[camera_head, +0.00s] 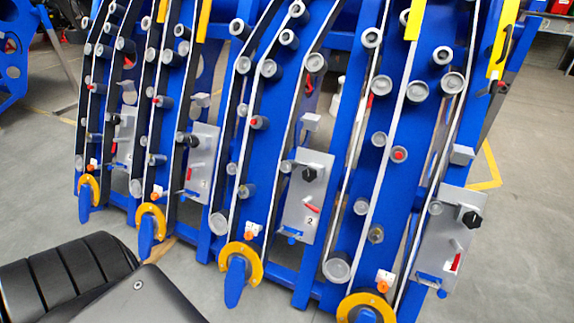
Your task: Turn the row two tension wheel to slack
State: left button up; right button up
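A grey plate (300,225) marked "2" is fixed on the third blue row panel from the left. A black knob (310,174) sits near the plate's top, and a red lever or pointer (312,208) sits just above the number. Lower left of the plate is a small orange knob (250,236) beside a white tag. Below it is a yellow ring (240,254) with a blue lever (235,284) pointing down. No label shows which part is the tension wheel, and its setting cannot be read. Neither of my grippers is in view.
Similar grey plates with black knobs stand on the neighbouring rows, such as the right plate (450,240) and the left plate (203,155). Yellow rings with blue levers line the lower edge. Grey floor (520,270) is open at the right.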

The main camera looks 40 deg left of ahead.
aim_at(310, 174)
jog(key=u, duration=1)
jog(key=k, duration=1.35)
jog(key=z, duration=0.45)
jog(key=i, duration=0.55)
jog(key=z, duration=0.75)
jog(key=i, duration=0.85)
jog(key=u, duration=0.55)
jog(key=i, duration=0.6)
jog(key=u, duration=0.4)
